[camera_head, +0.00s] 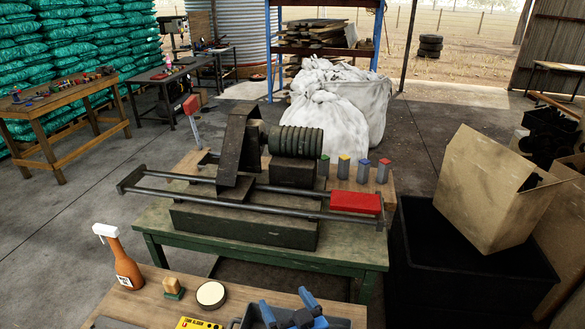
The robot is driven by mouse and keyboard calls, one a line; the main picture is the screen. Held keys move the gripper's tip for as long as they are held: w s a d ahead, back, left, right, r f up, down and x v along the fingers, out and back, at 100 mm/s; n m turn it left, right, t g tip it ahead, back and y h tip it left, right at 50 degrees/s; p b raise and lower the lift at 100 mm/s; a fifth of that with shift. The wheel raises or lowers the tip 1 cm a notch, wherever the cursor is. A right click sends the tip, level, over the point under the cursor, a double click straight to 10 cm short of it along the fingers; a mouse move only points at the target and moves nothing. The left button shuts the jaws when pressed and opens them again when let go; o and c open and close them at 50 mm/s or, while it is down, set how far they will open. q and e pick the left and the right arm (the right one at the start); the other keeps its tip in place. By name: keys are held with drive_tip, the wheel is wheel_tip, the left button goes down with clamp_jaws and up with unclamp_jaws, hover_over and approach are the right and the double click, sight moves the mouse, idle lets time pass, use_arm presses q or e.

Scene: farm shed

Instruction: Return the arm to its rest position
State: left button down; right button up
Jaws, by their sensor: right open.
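My right gripper (289,307) shows at the bottom edge of the head view, low over the near wooden bench (345,310). Its two blue fingers stand apart, and I see nothing between them. Most of the right arm is out of the picture. My left gripper is not in view.
On the near bench are an orange spray bottle (125,262), a small sponge-like block (173,288), a round tin (211,295) and a yellow device (198,324). Behind stands a green table (345,254) with a lathe-like machine (245,218). A black bin (465,265) is at right.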

drive_tip(key=s+d+f+m+t+h+b, duration=0.1)
drive_tip(key=s+d+f+t+h+b, duration=0.1)
drive_tip(key=s+d, duration=0.8)
drive_tip(key=s+d+f+m+t+h+b, duration=0.1)
drive_tip(key=s+d+f+h, duration=0.3)
drive_tip(key=s+d, duration=0.6)
drive_tip(key=shift+d+f+m+t+b, duration=0.4)
drive_tip(key=shift+d+f+m+b, duration=0.3)
drive_tip(key=shift+d+f+m, duration=0.2)
drive_tip(key=shift+w+d, duration=0.1)
